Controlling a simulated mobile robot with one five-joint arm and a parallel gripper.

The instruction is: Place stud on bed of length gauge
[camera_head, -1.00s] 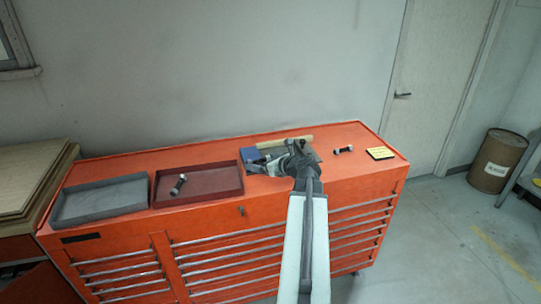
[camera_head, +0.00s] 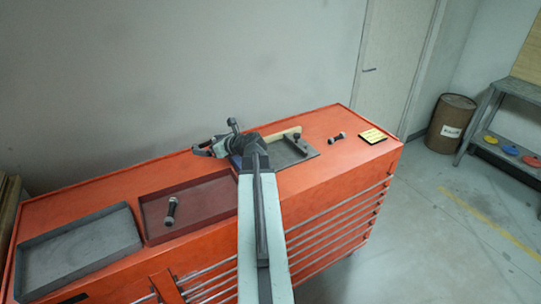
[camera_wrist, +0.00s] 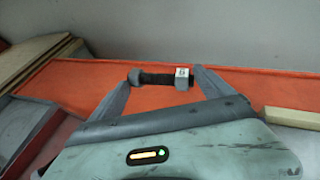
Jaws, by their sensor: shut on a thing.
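My gripper (camera_wrist: 163,86) is shut on a stud (camera_wrist: 157,79), a dark threaded rod with grey nuts, one marked 6. The stud lies crosswise between the fingertips in the wrist view. In the head view my gripper (camera_head: 203,149) is above the back of the orange cabinet, left of the length gauge. The length gauge (camera_head: 286,156) is a dark flat bed with a pale wooden strip along its back and a dark upright block at its right. My arm hides its left part. The held stud is hard to make out in the head view.
Another stud (camera_head: 337,138) lies right of the gauge, beside a yellow card (camera_head: 373,135). A third stud (camera_head: 171,211) is in the dark red tray (camera_head: 205,183). An empty grey tray (camera_head: 80,247) is at left. The wall is close behind the orange cabinet top (camera_head: 330,163).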

